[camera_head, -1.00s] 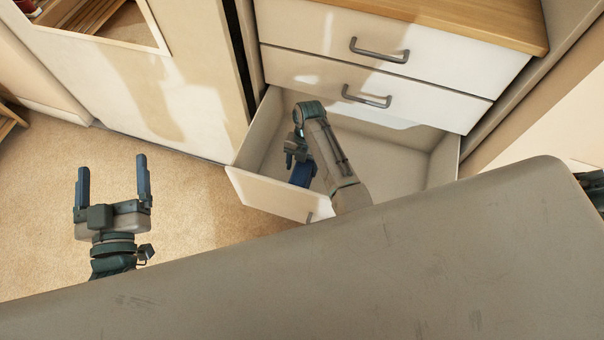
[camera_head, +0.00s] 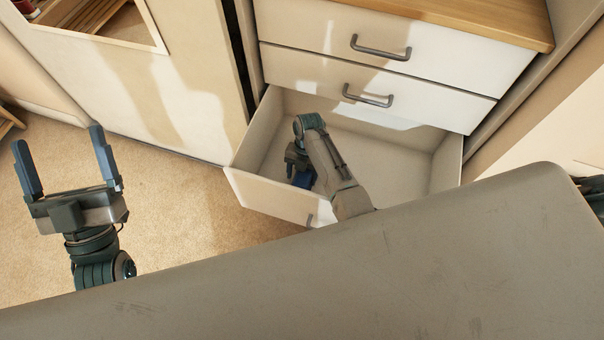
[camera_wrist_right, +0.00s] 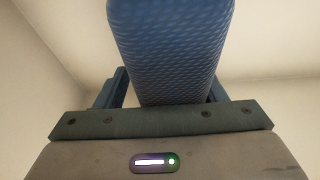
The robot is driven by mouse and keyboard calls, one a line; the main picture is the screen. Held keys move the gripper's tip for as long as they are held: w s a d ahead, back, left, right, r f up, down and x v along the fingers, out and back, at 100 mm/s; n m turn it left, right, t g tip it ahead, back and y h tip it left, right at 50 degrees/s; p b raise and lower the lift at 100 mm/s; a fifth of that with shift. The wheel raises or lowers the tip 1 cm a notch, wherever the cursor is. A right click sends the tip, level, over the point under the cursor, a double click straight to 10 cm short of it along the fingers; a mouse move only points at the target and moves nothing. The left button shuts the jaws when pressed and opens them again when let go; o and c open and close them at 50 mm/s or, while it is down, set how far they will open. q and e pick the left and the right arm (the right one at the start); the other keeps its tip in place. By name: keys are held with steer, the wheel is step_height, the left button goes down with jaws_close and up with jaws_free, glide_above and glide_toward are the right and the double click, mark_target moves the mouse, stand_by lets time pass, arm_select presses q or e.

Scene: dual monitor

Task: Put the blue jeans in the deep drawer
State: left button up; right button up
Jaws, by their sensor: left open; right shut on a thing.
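The deep drawer (camera_head: 400,158) is the bottom one of the chest and stands pulled open. My right arm reaches over its front panel. My right gripper (camera_head: 297,166) is down inside the drawer at its left end, mostly hidden by its own wrist. It is shut on the blue jeans (camera_head: 305,180), of which only a small blue patch shows in the head view. In the right wrist view the jeans (camera_wrist_right: 170,45) are a blue woven-textured fold between the two fingers, with pale drawer walls around. My left gripper (camera_head: 62,160) is open and empty above the carpet at the left.
Two closed drawers with grey handles (camera_head: 381,48) are above the open one, under a wooden top (camera_head: 480,18). A pale cabinet door (camera_head: 140,85) stands left of the chest. The right part of the open drawer looks empty. Carpet (camera_head: 180,205) at the left is clear.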

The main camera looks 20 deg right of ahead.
steer(key=shift+f, duration=0.1)
steer(key=o, duration=1.4)
steer(key=shift+r, duration=0.2)
steer(key=p+v, duration=0.1)
steer(key=v, duration=0.2)
steer(key=shift+r, duration=0.3)
steer(key=p+v, duration=0.1)
steer(key=v, duration=0.2)
steer(key=shift+w+r, duration=0.1)
arm_select(q)
step_height(320, 180, down, 12)
steer(key=w+n+g+y, duration=0.1)
steer(key=g, duration=0.7)
steer(key=shift+w+d+f, duration=0.15)
steer(key=shift+w+f, duration=0.05)
steer(key=shift+f, duration=0.05)
arm_select(e)
steer(key=shift+w+d+r, duration=0.1)
steer(key=shift+r, duration=0.1)
arm_select(q)
steer(key=shift+r, duration=0.1)
